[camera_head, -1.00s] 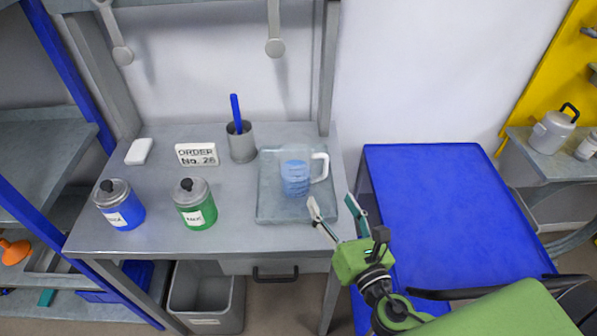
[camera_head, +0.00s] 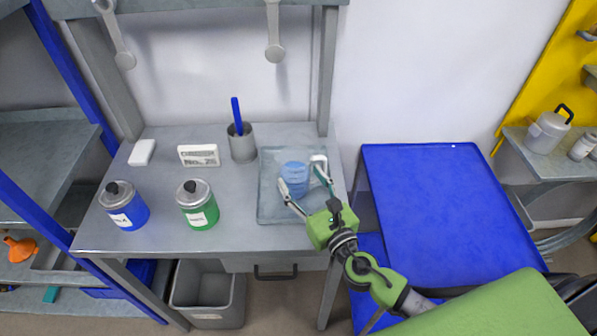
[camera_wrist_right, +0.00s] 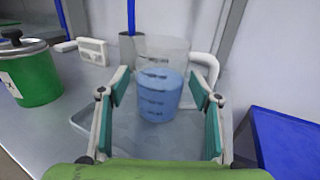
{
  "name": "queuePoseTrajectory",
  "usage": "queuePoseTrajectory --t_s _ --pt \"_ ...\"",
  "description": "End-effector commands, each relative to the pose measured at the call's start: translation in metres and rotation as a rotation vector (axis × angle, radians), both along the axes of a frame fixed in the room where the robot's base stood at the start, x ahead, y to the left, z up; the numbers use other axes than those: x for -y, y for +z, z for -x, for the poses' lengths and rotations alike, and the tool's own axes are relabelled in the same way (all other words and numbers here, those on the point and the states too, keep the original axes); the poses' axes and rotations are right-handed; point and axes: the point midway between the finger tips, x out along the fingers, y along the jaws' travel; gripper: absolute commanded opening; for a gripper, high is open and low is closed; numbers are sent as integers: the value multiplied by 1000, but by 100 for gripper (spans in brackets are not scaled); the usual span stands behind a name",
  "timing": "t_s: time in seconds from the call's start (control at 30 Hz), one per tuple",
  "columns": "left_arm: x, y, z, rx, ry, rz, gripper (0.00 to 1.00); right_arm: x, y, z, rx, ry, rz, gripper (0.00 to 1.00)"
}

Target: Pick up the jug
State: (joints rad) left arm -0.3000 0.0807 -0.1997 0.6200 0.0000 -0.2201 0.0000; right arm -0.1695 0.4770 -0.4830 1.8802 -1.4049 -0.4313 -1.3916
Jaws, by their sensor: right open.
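The jug (camera_head: 294,178) is clear with a white handle and blue measuring marks or contents, and stands upright on a grey tray (camera_head: 268,212) on the workbench. It also shows in the right wrist view (camera_wrist_right: 157,92), centred ahead between the fingers, its handle to the right. My right gripper (camera_head: 303,180) is open and empty, its two fingers spread at the near side of the jug. In the right wrist view the gripper (camera_wrist_right: 160,110) has one finger to the left and one to the right, the right one close to the handle. Whether a finger touches the jug is unclear. My left gripper is out of view.
A blue can (camera_head: 124,207) and a green can (camera_head: 198,206) stand left of the tray. A grey cup (camera_head: 241,145) with a blue stick and an order sign (camera_head: 198,156) are behind. A blue table (camera_head: 430,210) to the right is clear.

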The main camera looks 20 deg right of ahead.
Motion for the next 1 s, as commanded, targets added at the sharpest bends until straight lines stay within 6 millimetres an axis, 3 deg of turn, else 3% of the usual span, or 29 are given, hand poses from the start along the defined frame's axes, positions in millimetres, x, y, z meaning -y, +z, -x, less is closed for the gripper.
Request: queuePoseTrajectory --t_s 0.3,0.6,0.77,1.0 --pt "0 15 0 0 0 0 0 -5 4 -42 2 -1 -1 58" --pt "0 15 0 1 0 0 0 -5 3 -46 1 0 -1 58" --pt "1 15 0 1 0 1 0 -5 3 -46 1 0 -1 21" --pt "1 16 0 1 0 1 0 -5 4 -46 4 -1 -1 20"
